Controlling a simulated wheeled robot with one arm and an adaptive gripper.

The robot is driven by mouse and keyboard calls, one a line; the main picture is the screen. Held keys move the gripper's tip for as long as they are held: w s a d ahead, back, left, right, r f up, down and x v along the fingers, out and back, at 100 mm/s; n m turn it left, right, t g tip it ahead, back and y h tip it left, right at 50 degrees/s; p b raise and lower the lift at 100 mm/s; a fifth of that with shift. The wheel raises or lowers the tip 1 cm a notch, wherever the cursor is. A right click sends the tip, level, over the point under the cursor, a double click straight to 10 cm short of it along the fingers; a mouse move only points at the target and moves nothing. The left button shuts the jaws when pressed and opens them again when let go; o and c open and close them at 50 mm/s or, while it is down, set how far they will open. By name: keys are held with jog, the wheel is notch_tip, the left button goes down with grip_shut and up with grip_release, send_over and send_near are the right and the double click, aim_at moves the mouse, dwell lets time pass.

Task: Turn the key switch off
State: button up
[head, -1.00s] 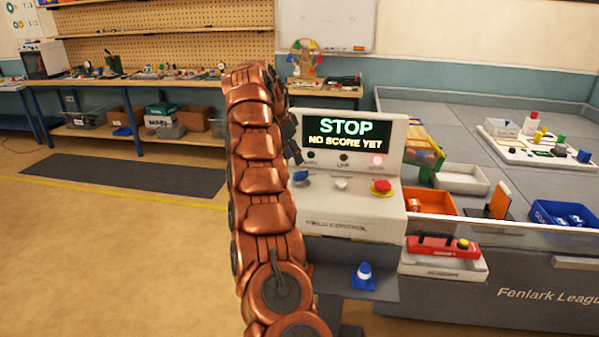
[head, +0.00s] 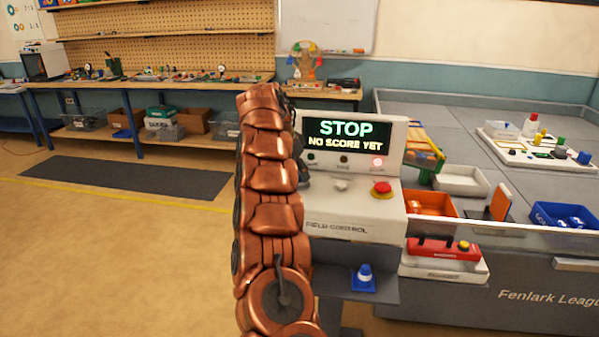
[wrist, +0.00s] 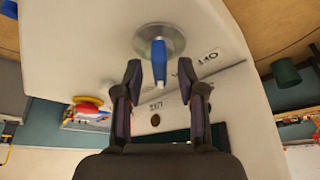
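The key switch (wrist: 159,54) shows in the wrist view as a blue key on a round silver base, set in the white control panel (wrist: 90,40). My gripper (wrist: 160,70) is open, with one finger on each side of the blue key and visible gaps between. I cannot tell the depth between fingertips and key. In the head view my copper arm hides the key switch on the control panel (head: 350,228). The panel's screen (head: 344,131) reads STOP, NO SCORE YET, and a red lamp (head: 377,162) is lit below it.
A red button (head: 381,189) stands on the panel to the right. An orange bin (head: 431,204) and a red device (head: 441,250) are at the right. Open floor (head: 110,260) lies to the left.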

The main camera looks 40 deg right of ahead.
grip_shut()
